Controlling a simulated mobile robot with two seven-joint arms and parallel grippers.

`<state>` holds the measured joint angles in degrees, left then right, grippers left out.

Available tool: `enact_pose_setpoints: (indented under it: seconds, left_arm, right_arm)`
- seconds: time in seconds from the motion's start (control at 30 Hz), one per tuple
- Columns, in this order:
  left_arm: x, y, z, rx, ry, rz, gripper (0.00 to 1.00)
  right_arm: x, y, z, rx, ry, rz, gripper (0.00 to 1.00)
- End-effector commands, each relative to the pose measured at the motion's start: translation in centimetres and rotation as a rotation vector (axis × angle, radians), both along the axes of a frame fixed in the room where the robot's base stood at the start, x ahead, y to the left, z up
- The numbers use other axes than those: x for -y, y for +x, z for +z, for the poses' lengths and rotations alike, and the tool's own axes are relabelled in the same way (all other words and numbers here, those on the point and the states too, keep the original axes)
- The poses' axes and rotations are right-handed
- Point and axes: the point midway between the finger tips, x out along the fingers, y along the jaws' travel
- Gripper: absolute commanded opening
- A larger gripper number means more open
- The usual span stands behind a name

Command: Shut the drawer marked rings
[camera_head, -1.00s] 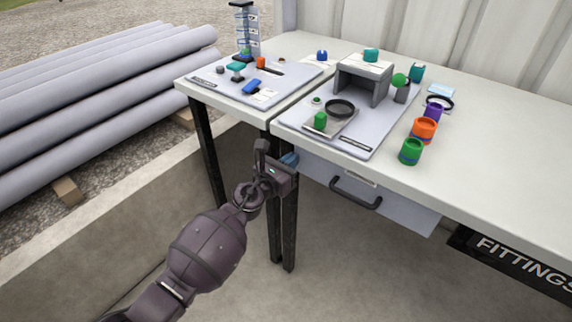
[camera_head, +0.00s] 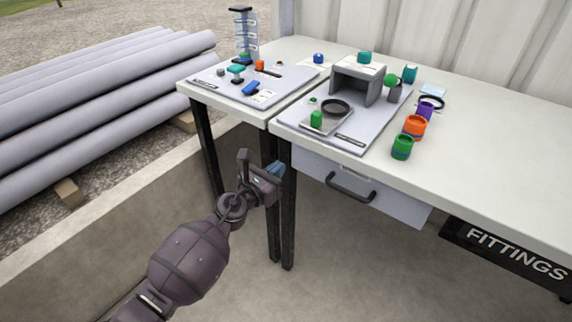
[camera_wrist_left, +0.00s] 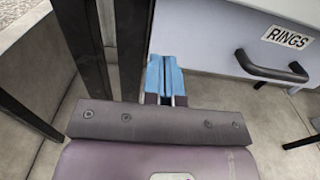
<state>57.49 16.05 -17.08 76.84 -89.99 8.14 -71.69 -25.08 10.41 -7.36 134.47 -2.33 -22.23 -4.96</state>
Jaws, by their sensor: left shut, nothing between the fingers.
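The drawer marked rings (camera_head: 397,204) is under the right-hand table. Its pale front carries a dark bar handle (camera_head: 350,187), and the RINGS label (camera_wrist_left: 287,38) reads clearly in the left wrist view. I cannot tell exactly how far the drawer stands out. My left gripper (camera_head: 276,169) is shut and empty, to the left of the drawer, near the table legs. In the left wrist view its blue fingertips (camera_wrist_left: 165,75) are together, left of the handle (camera_wrist_left: 272,70) and apart from it. My right gripper is not in view.
Dark table legs (camera_head: 288,225) stand right beside my left gripper. The table top (camera_head: 480,170) above holds a grey board, a grey stand and several coloured fittings. A FITTINGS sign (camera_head: 512,256) hangs at the right. The floor before the drawer is clear.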

Motion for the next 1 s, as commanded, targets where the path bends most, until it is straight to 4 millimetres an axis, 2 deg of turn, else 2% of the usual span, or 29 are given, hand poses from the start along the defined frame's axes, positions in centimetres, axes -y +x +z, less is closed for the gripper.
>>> enact_pose_setpoints:
  seconds: [0.07,0.3,0.5,0.7,1.0]
  left_arm:
    - [-0.9,-1.0,0.6,0.008,0.002,0.001,0.00]
    - [-3.3,-4.3,0.3,0.004,0.002,0.001,0.00]
    - [-4.6,-6.3,0.1,0.001,0.000,0.000,0.00]
    - [-5.1,-7.1,0.0,0.000,0.000,0.000,0.00]
    - [-5.2,-7.1,0.0,-0.001,0.001,0.000,0.00]
  right_arm:
    - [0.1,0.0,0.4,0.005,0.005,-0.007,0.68]
    - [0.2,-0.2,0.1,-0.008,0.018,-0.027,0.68]
    - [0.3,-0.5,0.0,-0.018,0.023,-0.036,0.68]
    - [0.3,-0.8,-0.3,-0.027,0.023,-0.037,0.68]
    - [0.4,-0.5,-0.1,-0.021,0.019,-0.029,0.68]
